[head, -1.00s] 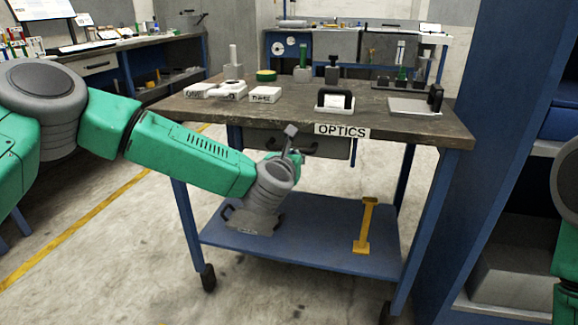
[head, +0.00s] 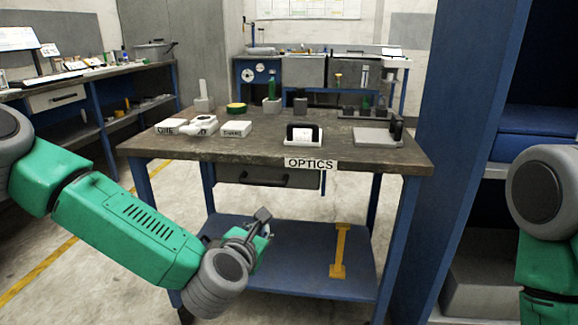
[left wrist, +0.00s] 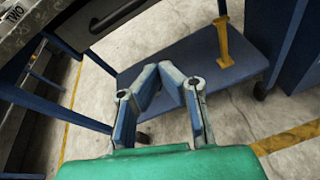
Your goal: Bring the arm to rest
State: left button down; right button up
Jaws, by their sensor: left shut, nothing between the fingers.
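My left arm comes in from the left in the head view, bent down in front of the OPTICS table (head: 370,160). My left gripper (head: 262,225) is low, below the tabletop edge and in front of the blue lower shelf (head: 300,262). In the left wrist view the left gripper (left wrist: 172,75) has its fingers shut with nothing held. My right arm shows only in part at the right edge of the head view; its gripper is out of view.
A yellow stand (head: 340,250) is on the lower shelf, right of my left gripper; it also shows in the left wrist view (left wrist: 224,42). White labelled boxes (head: 236,129) and several instruments stand on the tabletop. A blue cabinet post (head: 450,150) rises at right. Floor shows at front left.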

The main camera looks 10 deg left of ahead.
pick_arm(q)
jog(key=s+a+f+m+g+h+p, duration=0.15)
jog(key=s+f+m+g, duration=0.25)
jog(key=s+f+m, duration=0.45)
jog(key=s+f+m+g+p, duration=0.3)
jog(key=s+f+m, duration=0.3)
jog(key=s+m, duration=0.45)
jog(key=s+a+f+m+g+y+p, duration=0.2)
jog(key=s+a+m+g, duration=0.4)
jog(key=s+a+m, duration=0.7)
jog(key=s+a+y+p, duration=0.1)
jog(key=s+p, duration=0.1)
jog(key=s, duration=0.3)
jog(key=shift+a+g, duration=0.35)
jog(key=shift+g, duration=0.05)
